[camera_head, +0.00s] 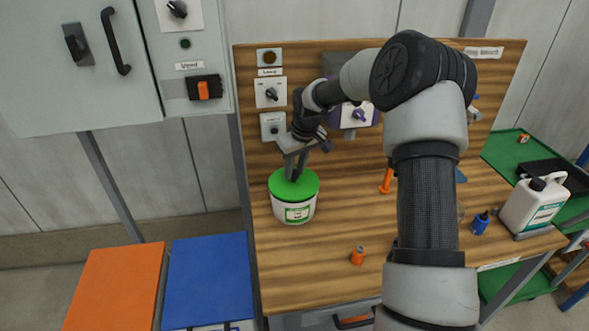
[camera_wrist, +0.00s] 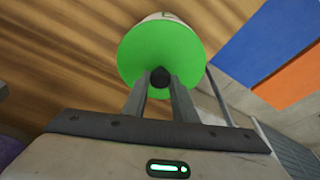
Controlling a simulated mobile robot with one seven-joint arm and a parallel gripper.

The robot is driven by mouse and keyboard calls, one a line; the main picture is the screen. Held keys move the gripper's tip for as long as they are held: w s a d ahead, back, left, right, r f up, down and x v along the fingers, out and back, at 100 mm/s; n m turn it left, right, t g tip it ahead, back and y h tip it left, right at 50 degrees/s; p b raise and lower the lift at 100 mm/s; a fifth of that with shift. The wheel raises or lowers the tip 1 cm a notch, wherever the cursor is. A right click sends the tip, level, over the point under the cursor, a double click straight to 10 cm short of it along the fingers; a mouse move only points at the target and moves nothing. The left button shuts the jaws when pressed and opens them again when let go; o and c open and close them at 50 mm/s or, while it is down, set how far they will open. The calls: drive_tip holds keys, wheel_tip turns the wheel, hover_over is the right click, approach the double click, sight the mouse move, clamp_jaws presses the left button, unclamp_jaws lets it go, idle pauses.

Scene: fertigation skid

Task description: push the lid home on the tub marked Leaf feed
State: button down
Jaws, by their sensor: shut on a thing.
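A white tub (camera_head: 294,211) with a green-and-white label stands upright at the left end of the wooden bench; the label's words are too small to read. A green lid (camera_head: 307,181) covers its top. I cannot tell whether the lid is fully seated. My gripper (camera_head: 293,177) points down over the lid's middle. In the wrist view the lid (camera_wrist: 140,55) fills the upper middle, with a dark round knob (camera_wrist: 160,77) at its near edge. My gripper's fingers (camera_wrist: 160,84) are shut on this knob. The tub is mostly hidden behind the lid there.
A blue bottle (camera_head: 480,223) and a white jug (camera_head: 535,202) are at right. The panel (camera_head: 300,60) with switches rises behind. Bare bench lies right of the tub.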

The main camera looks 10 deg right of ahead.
drive_tip(key=shift+f, duration=0.15)
drive_tip(key=shift+f+b, duration=0.2)
drive_tip(key=shift+b, duration=0.1)
drive_tip(key=shift+f, duration=0.25)
idle(0.6)
drive_tip(key=c, duration=1.6)
unclamp_jaws()
drive_tip(key=shift+r, duration=0.1)
drive_tip(key=shift+r+p, duration=1.2)
drive_tip(key=shift+r, duration=1)
